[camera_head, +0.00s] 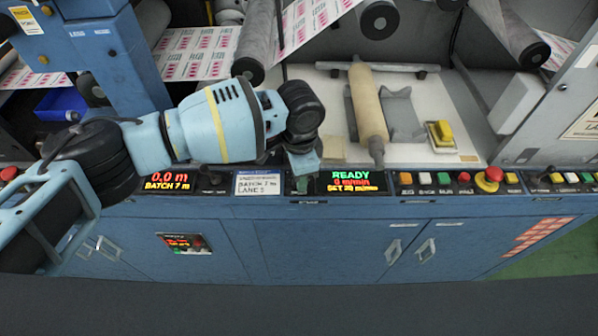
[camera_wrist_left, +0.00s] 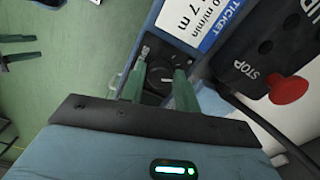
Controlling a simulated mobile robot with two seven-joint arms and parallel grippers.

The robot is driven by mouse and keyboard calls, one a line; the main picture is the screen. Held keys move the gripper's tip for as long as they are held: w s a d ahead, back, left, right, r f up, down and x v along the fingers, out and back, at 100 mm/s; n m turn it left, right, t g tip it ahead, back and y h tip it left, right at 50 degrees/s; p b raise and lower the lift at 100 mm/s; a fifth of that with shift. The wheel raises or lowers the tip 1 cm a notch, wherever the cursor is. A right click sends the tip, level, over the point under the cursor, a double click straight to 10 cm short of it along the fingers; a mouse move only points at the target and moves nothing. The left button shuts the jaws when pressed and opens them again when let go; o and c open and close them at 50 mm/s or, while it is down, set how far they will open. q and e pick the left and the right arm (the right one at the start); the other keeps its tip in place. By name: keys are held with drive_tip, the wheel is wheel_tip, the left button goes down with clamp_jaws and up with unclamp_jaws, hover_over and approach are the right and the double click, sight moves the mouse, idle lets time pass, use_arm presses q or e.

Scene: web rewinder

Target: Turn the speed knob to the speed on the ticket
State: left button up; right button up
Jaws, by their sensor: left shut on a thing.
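My left gripper (camera_head: 304,172) reaches down to the front panel between the ticket and the green display. In the left wrist view its two green fingers (camera_wrist_left: 160,80) are shut on the dark round speed knob (camera_wrist_left: 154,86), one on each side. In the head view the gripper hides the knob. The white ticket (camera_head: 258,184) reads batch 7 m, lane 5; its speed line is too small to read surely. The ticket also shows in the left wrist view (camera_wrist_left: 198,20), partly cut off. The display (camera_head: 352,183) reads READY, 0 m/min, with a small, blurred SET value. My right gripper is not in view.
A red STOP button (camera_wrist_left: 287,90) sits on a dark box close to my left gripper in the wrist view. Several coloured buttons and a red mushroom button (camera_head: 489,178) line the panel at right. A tan roll (camera_head: 367,105) lies on the white deck behind.

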use_arm(q)
drive_tip(key=shift+m, duration=0.7)
drive_tip(key=o, duration=1)
drive_tip(key=shift+c, duration=0.2)
drive_tip(key=shift+r, duration=0.3)
wheel_tip(320, 180, up, 6)
drive_tip(key=shift+r+p, duration=0.3)
drive_tip(key=shift+r, duration=0.35)
